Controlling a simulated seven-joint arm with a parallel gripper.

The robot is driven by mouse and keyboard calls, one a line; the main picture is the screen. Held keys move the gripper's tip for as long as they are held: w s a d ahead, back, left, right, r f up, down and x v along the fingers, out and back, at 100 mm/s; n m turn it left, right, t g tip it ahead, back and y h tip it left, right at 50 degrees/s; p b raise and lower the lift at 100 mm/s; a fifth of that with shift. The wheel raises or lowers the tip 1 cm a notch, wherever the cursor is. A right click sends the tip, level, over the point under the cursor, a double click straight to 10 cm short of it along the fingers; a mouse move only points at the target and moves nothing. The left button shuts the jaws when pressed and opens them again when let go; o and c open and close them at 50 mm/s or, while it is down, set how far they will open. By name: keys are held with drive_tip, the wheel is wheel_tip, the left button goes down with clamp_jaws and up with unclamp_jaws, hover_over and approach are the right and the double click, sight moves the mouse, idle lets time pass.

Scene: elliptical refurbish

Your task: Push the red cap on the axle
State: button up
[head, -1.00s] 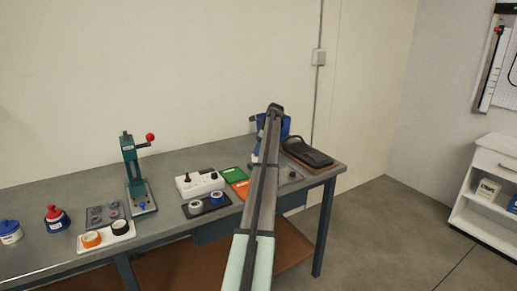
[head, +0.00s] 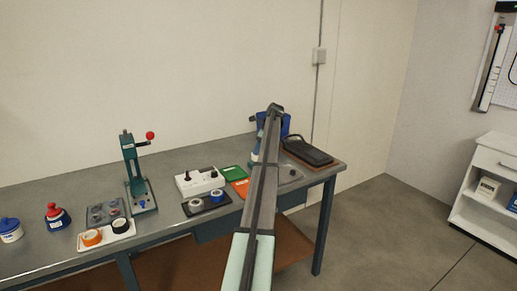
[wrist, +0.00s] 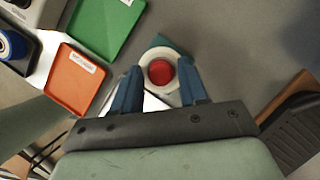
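In the wrist view a round red cap (wrist: 161,72) sits in the middle of a white ring (wrist: 147,60), with a teal part showing behind it. My gripper (wrist: 160,82) has its two blue fingers spread apart, one on each side of the white ring. The red cap shows between and beyond the fingertips. I cannot tell whether the fingers touch the ring. No axle can be made out under the cap. In the head view my arm hides the fingertips and the cap.
A green tray (wrist: 107,22) and an orange tray (wrist: 76,78) lie left of my gripper. A black item (head: 306,152) on a brown board lies to the right. A green press (head: 134,170), white box (head: 199,181) and bottles stand along the workbench (head: 80,182).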

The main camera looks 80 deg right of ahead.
drive_tip(key=o, duration=0.3)
drive_tip(key=shift+r, duration=0.1)
drive_tip(key=v, duration=1.3)
drive_tip(key=shift+s+r, duration=0.2)
drive_tip(key=shift+r, duration=0.1)
